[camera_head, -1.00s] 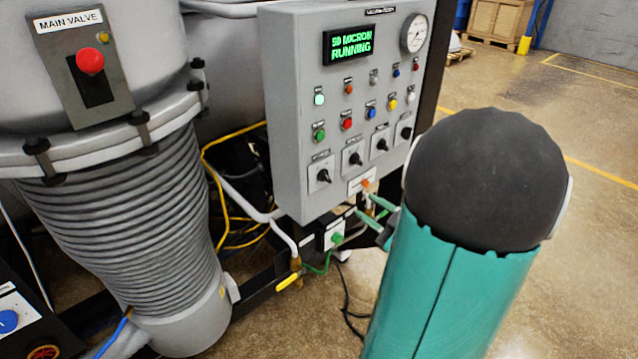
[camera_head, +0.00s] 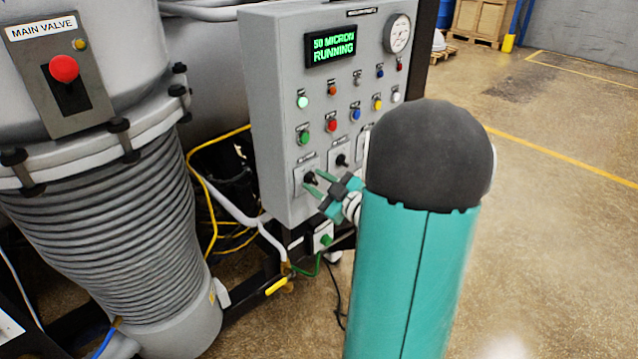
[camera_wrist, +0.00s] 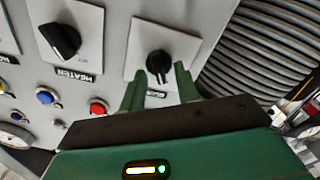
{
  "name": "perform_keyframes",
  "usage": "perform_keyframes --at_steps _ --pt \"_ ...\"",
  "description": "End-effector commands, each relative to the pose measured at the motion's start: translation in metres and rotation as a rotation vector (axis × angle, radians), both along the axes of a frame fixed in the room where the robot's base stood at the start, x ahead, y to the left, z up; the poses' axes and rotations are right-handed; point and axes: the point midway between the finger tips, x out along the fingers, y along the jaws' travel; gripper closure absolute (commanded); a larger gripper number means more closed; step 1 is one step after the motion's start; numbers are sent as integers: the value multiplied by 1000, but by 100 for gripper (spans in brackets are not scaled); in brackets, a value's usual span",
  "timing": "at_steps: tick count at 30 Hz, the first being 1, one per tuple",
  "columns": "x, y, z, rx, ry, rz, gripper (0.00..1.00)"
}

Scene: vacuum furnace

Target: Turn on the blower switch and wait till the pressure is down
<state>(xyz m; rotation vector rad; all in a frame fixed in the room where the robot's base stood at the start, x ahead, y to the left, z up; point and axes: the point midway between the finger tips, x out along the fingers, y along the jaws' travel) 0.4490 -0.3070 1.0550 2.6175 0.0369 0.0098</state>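The grey control panel (camera_head: 285,110) has a row of black rotary switches near its bottom. My gripper (camera_head: 318,184) is at the leftmost switch (camera_head: 308,177), whose label I cannot read. In the wrist view that black switch knob (camera_wrist: 158,65) shows just beyond and between my two green fingertips (camera_wrist: 160,82), which are open with gaps beside them. I cannot tell whether they touch the knob. Another switch (camera_wrist: 60,40), labelled HEATER, sits to its left in the wrist view. The green display (camera_head: 333,47) reads "50 MICRON RUNNING". A round dial gauge (camera_head: 397,33) is at the top right of the panel.
Coloured buttons, such as the red one (camera_head: 331,125), sit above the switches. The main valve box (camera_head: 75,90) with its red knob and the ribbed bellows (camera_head: 115,225) stand left. A yellow-handled pipe valve (camera_head: 278,285) is below the panel. Open floor (camera_head: 560,200) lies right.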

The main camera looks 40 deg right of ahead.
Motion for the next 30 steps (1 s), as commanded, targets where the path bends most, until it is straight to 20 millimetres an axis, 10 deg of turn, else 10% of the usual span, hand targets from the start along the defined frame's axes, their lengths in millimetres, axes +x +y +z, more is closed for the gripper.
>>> perform_keyframes --at_steps 5,10,30 --pt "0 0 0 0 0 0 68" --pt "0 0 0 0 0 0 100" --pt "0 -1 0 175 5 0 100"
